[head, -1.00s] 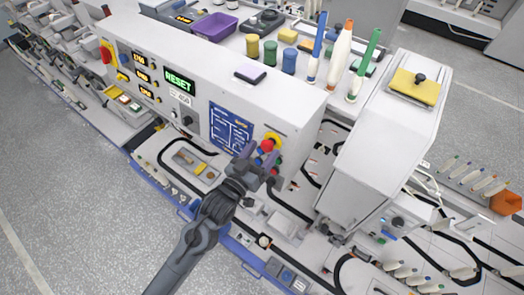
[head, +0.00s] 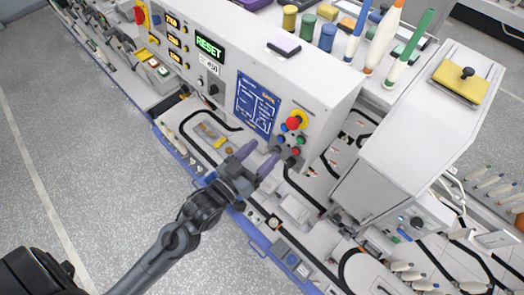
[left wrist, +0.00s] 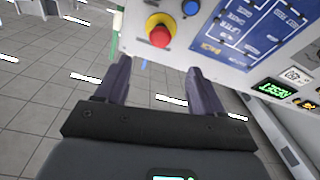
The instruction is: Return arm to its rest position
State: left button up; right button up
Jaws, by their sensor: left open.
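My left gripper (head: 256,160) is open and empty in the head view. It is in front of the grey machine's control panel, just below and left of a red button on a yellow collar (head: 293,122). In the left wrist view its two dark fingers (left wrist: 155,90) are spread apart with nothing between them. The red button on its yellow collar (left wrist: 160,32) shows beyond the fingertips, apart from them. My left arm comes in from the bottom left of the head view. My right gripper is not in view.
The machine's panel has a green RESET display (head: 209,46) and a blue diagram plate (head: 257,104). A white box with a yellow pad (head: 461,82) stands at right. The grey floor at lower left is open.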

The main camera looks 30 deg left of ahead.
pick_arm(q)
jog(key=s+a+f+m+g+y+p, duration=0.1)
jog(key=s+f+g+p, duration=0.2)
jog(key=s+g, duration=0.4)
jog(key=s+a+f+m+g+y+p, duration=0.1)
jog(key=s+a+f+g+y+p, duration=0.1)
jog(key=s+f+g+p, duration=0.2)
jog(key=s+f+g, duration=0.1)
jog(key=s+g, duration=0.2)
jog(key=s, duration=0.2)
jog(key=shift+s+a+f, duration=0.15)
jog(key=shift+s+f, duration=0.05)
jog(key=shift+f, duration=0.15)
jog(key=shift+c, duration=0.4)
dwell(3.5)
